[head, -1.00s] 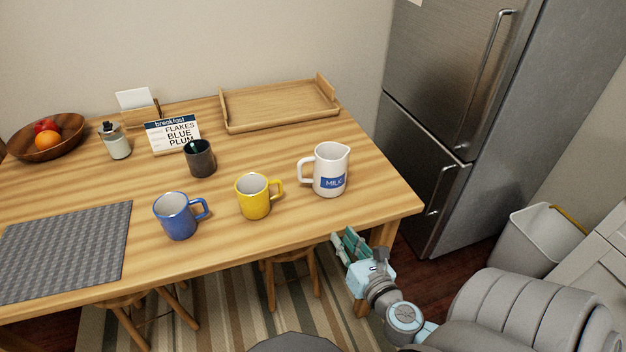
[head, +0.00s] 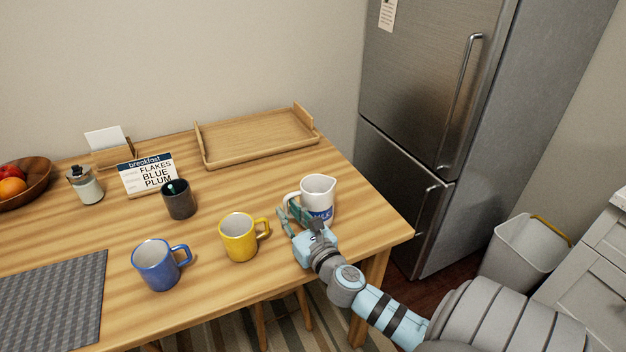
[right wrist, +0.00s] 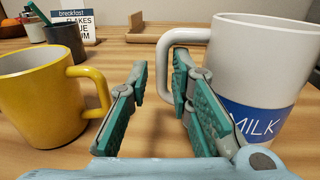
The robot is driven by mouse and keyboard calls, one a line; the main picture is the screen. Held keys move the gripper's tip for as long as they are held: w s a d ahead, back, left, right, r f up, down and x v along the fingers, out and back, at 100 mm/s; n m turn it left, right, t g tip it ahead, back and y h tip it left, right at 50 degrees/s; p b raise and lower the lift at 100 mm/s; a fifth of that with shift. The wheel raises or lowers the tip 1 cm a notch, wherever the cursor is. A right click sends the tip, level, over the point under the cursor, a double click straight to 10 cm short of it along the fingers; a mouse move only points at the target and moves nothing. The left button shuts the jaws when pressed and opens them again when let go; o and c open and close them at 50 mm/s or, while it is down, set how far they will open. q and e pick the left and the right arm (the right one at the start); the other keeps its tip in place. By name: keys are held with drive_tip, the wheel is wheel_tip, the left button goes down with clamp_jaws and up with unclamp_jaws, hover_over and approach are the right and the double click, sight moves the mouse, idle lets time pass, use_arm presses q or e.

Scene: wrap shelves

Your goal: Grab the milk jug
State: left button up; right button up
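The white milk jug (head: 318,190) with a blue MILK label stands upright near the right end of the table. It also shows on the right of the right wrist view (right wrist: 262,62). Its handle (right wrist: 174,48) points left. My right gripper (head: 298,212) is at the near left side of the jug, low over the table. In the right wrist view the gripper (right wrist: 160,95) has its green-padded fingers spread, with bare table between them. The right finger is close to the jug and handle; I cannot tell whether it touches. My left gripper is not in view.
A yellow mug (head: 238,237) stands just left of my right gripper, its handle facing it. A blue mug (head: 157,264), dark cup (head: 179,199) and breakfast sign (head: 148,174) are further left. A wooden tray (head: 258,139) lies behind. The fridge (head: 428,110) stands right of the table.

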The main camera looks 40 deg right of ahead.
drive_tip(key=shift+x, duration=1.2)
drive_tip(key=shift+d, duration=0.1)
clamp_jaws()
drive_tip(key=shift+r, duration=0.15)
